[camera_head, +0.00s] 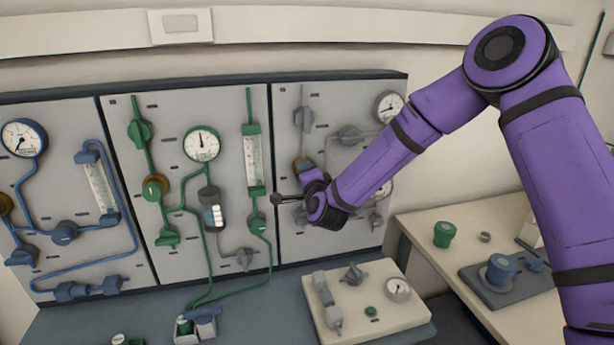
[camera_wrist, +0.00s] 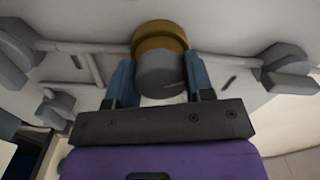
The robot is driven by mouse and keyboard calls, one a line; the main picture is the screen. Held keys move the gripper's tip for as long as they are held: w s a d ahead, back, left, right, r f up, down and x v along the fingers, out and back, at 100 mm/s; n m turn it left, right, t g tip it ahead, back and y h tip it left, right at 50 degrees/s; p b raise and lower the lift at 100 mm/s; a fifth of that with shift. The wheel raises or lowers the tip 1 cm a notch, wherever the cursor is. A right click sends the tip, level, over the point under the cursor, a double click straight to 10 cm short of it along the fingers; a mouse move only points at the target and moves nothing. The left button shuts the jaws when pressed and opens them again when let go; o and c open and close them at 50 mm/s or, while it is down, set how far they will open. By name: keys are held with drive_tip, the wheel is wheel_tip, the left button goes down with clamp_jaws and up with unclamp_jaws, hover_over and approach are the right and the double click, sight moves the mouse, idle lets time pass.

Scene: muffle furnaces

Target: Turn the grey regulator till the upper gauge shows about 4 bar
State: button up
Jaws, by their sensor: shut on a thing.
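The grey regulator (camera_wrist: 160,74), a grey knob with a brass collar, sits between the two blue fingers of my gripper (camera_wrist: 161,82) in the wrist view. The gripper is shut on the knob, one finger on each side. The upper gauge (camera_head: 389,106) is at the top right of that panel. Its dial is too small to read surely. A lower gauge (camera_head: 385,189) is partly hidden behind my arm.
Grey valves (camera_head: 349,134) and pipes surround the regulator on the right panel. The middle panel has a green-piped gauge (camera_head: 202,143); the left panel has a blue-piped gauge (camera_head: 24,138). A beige board (camera_head: 365,309) with fittings lies on the bench below.

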drive_tip(key=m, duration=0.4)
drive_tip(key=shift+m, duration=0.3)
drive_tip(key=m, duration=0.4)
drive_tip(key=shift+m, duration=0.3)
drive_tip(key=o, duration=0.9)
drive_tip(key=shift+o, duration=0.2)
drive_tip(key=v, duration=1)
drive_tip(key=shift+s, duration=0.4)
drive_tip(key=shift+d, duration=0.1)
